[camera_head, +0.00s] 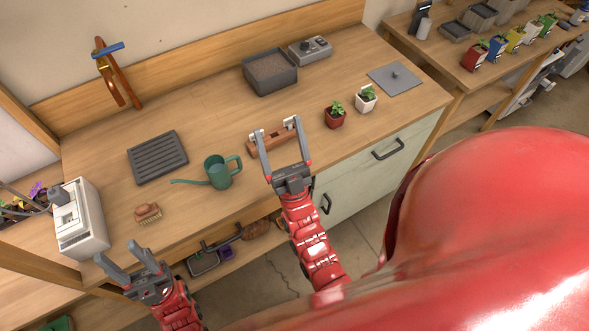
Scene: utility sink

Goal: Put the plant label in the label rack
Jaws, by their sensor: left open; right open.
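A reddish-brown wooden block (267,144), which looks like the label rack, lies on the bench near its front edge. Small white pieces (290,122) show at its top; I cannot tell whether one is the plant label. My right gripper (277,128) is open, its two fingers spread across my view of the block. The fingers hide parts of the block, and I cannot tell whether they touch it. No separate plant label can be made out clearly.
A green watering can (221,174) stands left of the block, with a dark slatted tray (157,157) beyond. A brush (147,213) and a white device (80,220) are at left. Two potted plants (335,115) (366,98) stand right. The bench centre behind the block is clear.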

